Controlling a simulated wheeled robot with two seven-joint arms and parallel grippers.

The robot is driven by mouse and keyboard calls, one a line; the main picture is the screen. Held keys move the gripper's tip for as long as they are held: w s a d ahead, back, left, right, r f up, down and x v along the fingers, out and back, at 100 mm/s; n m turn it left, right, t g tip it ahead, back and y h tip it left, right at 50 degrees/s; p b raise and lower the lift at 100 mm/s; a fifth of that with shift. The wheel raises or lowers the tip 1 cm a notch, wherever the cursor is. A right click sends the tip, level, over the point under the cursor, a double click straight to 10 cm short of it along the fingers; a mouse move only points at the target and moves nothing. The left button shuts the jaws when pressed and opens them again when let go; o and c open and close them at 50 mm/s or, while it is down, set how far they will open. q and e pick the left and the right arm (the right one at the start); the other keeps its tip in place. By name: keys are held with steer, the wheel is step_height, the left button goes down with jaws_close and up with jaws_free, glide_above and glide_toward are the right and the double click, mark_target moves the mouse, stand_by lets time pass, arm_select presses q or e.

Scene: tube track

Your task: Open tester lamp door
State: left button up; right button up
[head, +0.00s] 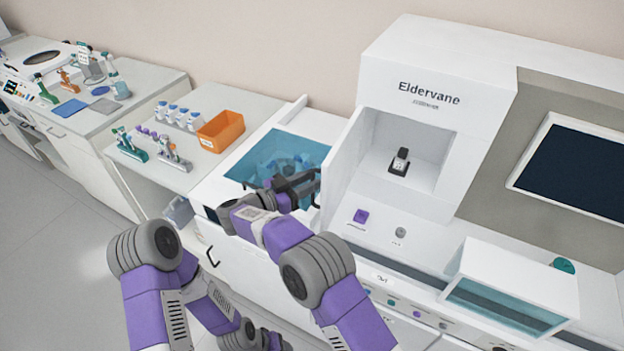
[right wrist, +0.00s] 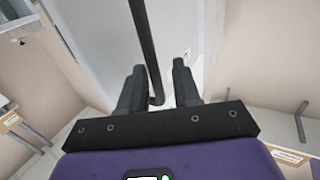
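The white tester (head: 435,60) marked Eldervane stands at the back right. Its lamp door (head: 345,165) is the white panel at the left side of the recess. The panel stands out from the front, leaving the recess visible. My right gripper (head: 300,188) is at the door's outer left side. In the right wrist view, a dark bar handle (right wrist: 146,50) runs down between the two fingers (right wrist: 157,90). The fingers are apart, with a gap beside the bar; contact is unclear. My left arm is low at the left of the head view; its gripper is not visible.
A small black device (head: 399,161) sits in the recess. An orange box (head: 221,131) and tube racks stand on the bench further left. A white box with a teal front (head: 520,280) juts out at the lower right.

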steer(key=v, duration=0.6)
steer(key=shift+s+a, duration=0.1)
stand_by(0.3)
